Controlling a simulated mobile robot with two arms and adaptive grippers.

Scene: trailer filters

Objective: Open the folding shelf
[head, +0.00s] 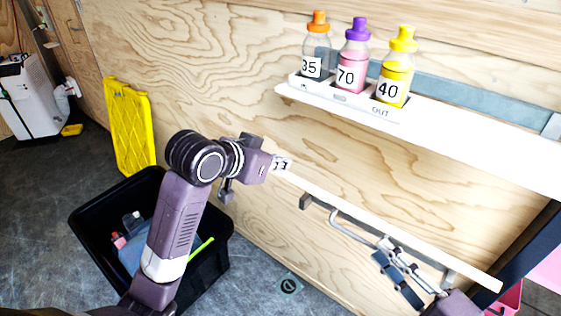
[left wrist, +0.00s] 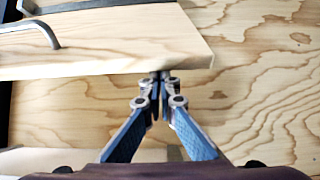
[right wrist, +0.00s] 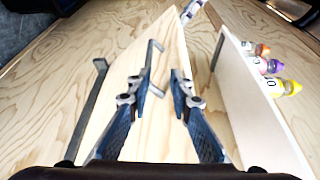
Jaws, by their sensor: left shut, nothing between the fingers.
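The folding shelf is a pale wooden board on the plywood wall, seen nearly edge-on in the head view (head: 400,228). It stands out at an angle from the wall in the right wrist view (right wrist: 160,132). A bent metal handle (head: 350,226) is on it. My left gripper (head: 285,165) is at the board's left end. In the left wrist view, its closed fingertips (left wrist: 160,75) are at the board's edge (left wrist: 110,50), near a corner; contact is unclear. My right gripper (head: 382,251) is open below the board, near the handle; its spread fingers (right wrist: 160,82) face the board.
A white upper shelf (head: 440,134) holds bottles marked 35 (head: 315,58), 70 (head: 352,72) and 40 (head: 396,78). A black bin (head: 212,262) stands on the floor below my left arm. A yellow crate (head: 130,125) leans on the wall.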

